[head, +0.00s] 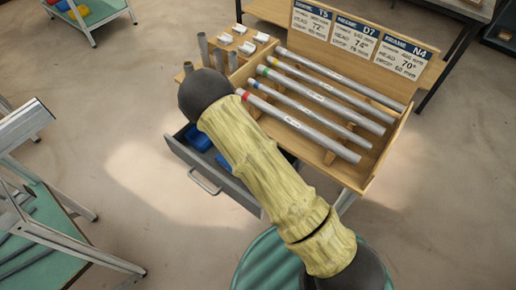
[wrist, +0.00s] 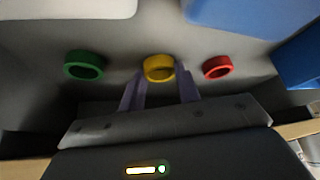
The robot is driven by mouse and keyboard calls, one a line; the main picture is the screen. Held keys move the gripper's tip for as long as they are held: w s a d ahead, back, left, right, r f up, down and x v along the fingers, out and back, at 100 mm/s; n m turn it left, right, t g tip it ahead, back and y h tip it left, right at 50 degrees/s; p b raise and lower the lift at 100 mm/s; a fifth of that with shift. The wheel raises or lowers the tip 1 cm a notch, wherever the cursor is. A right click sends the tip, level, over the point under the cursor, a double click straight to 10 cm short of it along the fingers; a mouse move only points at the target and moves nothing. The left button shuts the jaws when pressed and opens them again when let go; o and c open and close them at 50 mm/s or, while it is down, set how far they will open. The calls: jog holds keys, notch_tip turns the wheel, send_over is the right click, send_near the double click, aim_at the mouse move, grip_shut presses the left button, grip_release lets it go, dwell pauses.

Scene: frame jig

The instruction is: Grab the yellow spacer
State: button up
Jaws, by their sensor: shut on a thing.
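The yellow spacer (wrist: 159,79) is a small ring in the wrist view, between the two purple-grey fingers of my gripper (wrist: 160,74). My gripper is shut on it. A green spacer (wrist: 84,74) stands apart to its left and a red spacer (wrist: 217,76) apart to its right. In the head view my yellowish arm covers the gripper and the spacers.
An open grey drawer (head: 228,182) with blue things (head: 198,137) inside sticks out under the wooden bench. Several metal tubes with coloured bands (head: 318,98) lie on the bench before three label cards (head: 355,40). Blue blocks (wrist: 240,15) flank the spacers.

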jog(key=shift+r, duration=0.3)
jog(key=s, duration=0.1)
jog(key=s+a+b, duration=0.1)
jog(key=s, duration=0.1)
jog(key=shift+s, duration=0.3)
notch_tip(320, 180, up, 14)
jog(key=shift+s+p, duration=0.2)
jog(key=shift+p, duration=0.2)
